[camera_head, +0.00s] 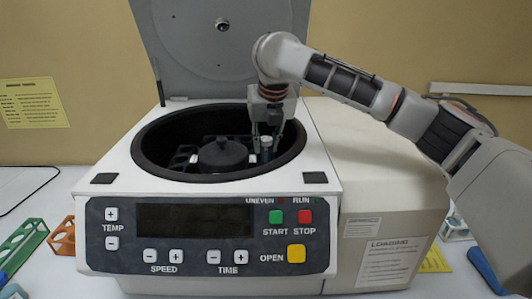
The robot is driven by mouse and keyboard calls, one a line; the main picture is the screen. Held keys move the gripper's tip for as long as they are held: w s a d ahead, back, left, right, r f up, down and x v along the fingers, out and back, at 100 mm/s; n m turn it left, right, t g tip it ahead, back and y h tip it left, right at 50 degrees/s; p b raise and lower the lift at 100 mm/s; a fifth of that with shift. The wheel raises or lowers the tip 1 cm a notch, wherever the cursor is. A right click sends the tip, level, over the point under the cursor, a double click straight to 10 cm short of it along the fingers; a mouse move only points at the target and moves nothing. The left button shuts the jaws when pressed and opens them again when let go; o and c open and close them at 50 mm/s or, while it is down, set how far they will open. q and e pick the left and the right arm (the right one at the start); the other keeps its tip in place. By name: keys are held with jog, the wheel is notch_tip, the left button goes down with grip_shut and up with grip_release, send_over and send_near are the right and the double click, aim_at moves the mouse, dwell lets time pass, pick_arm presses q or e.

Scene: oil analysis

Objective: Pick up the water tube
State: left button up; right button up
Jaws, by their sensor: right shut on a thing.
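The open centrifuge (318,228) stands in the middle with a dark rotor (222,155) in its bowl. A slim tube (266,144) with a bluish top stands at the right side of the rotor. I take it for the water tube, but no label can be read. My right gripper (266,133) points down into the bowl from above and is shut on the top of this tube. The tube's lower end is hidden in the rotor. My left gripper is out of view.
The raised lid (222,60) stands behind the bowl, and the bowl rim (150,165) surrounds my right gripper. Green (22,243) and orange (63,236) racks stand at the left. A pale rack (455,229) and a blue item (486,270) are at the right.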

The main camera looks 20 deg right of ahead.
notch_tip(320, 180, up, 20)
dwell(0.6)
jog(key=shift+s+f, duration=0.1)
dwell(0.7)
